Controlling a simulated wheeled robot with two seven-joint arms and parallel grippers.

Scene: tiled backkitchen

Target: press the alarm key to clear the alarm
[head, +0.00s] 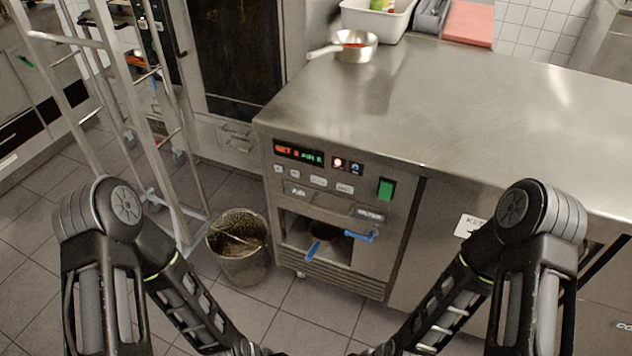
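The control panel (335,175) is on the front of a steel counter unit. Its dark display (299,153) shows red and green characters, too small to read surely. Right of it are a square with a lit red lamp (339,163) and a dark square with a pale mark (356,168). A row of small pale keys, including one key (318,181), runs below; I cannot tell which is the alarm key. A green rocker switch (386,189) is at the right. Both my arms reach down to the bottom edge, apart from the panel; neither gripper shows.
Blue handles (360,237) stick out of the recess below the panel. A metal bucket (238,245) stands on the floor left of the unit, near a wheeled rack (160,110). A steel pan (355,47) sits on the counter (450,110), whose middle is clear.

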